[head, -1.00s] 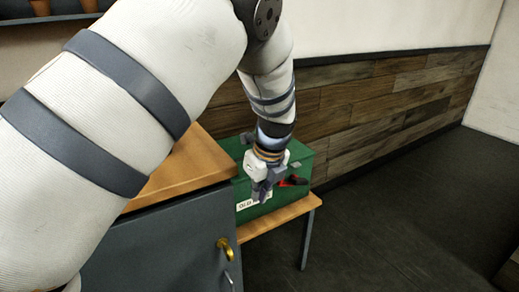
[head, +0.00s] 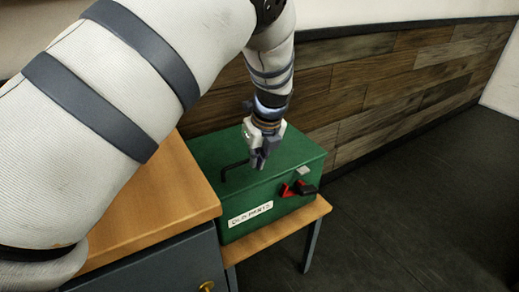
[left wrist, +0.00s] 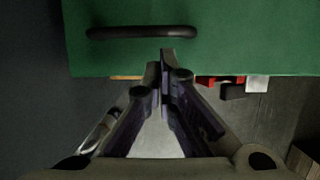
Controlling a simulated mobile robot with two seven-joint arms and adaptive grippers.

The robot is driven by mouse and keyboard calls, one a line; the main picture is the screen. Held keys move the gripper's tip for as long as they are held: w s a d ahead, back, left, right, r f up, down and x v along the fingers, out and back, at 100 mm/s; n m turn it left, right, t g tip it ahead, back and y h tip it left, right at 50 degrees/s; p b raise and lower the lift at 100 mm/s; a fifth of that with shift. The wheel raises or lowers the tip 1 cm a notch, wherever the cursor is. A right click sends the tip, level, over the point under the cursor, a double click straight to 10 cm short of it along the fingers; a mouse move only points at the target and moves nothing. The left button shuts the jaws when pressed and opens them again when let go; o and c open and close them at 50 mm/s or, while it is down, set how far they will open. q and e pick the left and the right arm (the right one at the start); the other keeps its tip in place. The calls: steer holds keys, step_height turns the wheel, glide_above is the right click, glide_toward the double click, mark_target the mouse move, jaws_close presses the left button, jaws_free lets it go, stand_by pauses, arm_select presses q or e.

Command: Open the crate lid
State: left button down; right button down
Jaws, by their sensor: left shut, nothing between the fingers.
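The green crate (head: 245,190) stands shut, its lid (head: 295,150) flat on top. A black bar handle (head: 234,171) sits on the lid; it also shows in the left wrist view (left wrist: 142,33). A red latch with a black end (head: 302,188) is on the crate's front, right of the label; part of it shows in the left wrist view (left wrist: 222,80). My left gripper (head: 257,163) is shut and empty, near the lid's front edge and right of the handle. In the left wrist view its fingertips (left wrist: 165,58) reach just below the handle's right end, apparently not gripping it.
The crate rests on a low wooden bench (head: 275,232). A taller cabinet with a wooden top (head: 165,205) stands close on its left. A wood-panelled wall (head: 370,95) is behind. The floor (head: 420,200) at right is clear.

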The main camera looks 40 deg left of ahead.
mark_target(251, 175)
arm_select(q)
steer(key=shift+x, duration=1.9)
